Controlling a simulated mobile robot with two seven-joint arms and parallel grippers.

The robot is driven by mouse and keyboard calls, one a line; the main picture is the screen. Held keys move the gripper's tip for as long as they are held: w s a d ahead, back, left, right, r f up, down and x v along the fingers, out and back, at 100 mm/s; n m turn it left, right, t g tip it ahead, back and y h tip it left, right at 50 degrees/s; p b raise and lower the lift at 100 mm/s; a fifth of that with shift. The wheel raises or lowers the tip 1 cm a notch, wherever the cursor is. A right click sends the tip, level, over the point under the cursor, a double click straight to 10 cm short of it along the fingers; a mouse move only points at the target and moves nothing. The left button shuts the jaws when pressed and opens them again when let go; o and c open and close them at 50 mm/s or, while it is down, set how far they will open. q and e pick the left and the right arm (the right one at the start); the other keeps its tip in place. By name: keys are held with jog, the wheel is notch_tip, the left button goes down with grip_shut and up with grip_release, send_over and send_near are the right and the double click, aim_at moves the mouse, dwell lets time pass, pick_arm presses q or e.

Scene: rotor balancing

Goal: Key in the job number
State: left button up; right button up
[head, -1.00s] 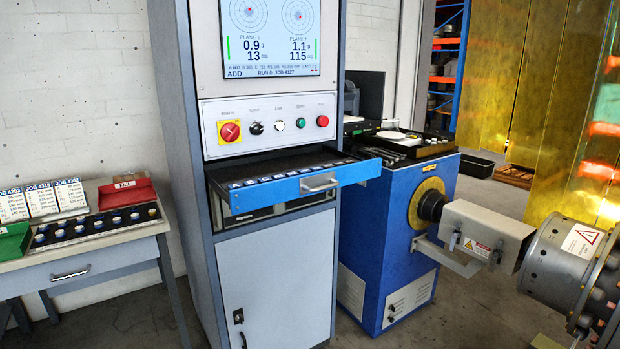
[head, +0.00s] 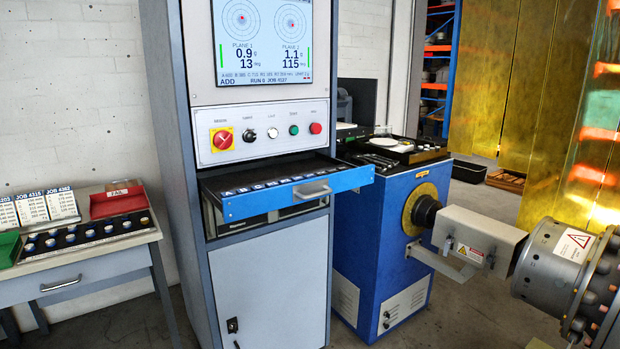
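The display screen (head: 262,42) on the grey cabinet shows two polar plots, PLANE 1 with 0.9 g and 13 deg, PLANE 2 with 1.1 g and 115 deg. Its bottom line reads ADD, RUN 0 and a JOB number that looks like 4127. Below it is a button panel (head: 263,134) with a red-and-yellow switch (head: 222,139), black, white, green and red controls. A blue-fronted keyboard drawer (head: 290,194) is pulled out, with a row of lettered keys (head: 272,184) visible inside. Neither of my grippers shows in the head view.
At left, a table (head: 84,272) holds job cards (head: 30,208), a red FAIL bin (head: 118,200), a green bin (head: 8,246) and a tray of weights (head: 85,238). At right stand the blue machine (head: 385,250) and a large flanged rotor (head: 560,265). Floor in front is partly open.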

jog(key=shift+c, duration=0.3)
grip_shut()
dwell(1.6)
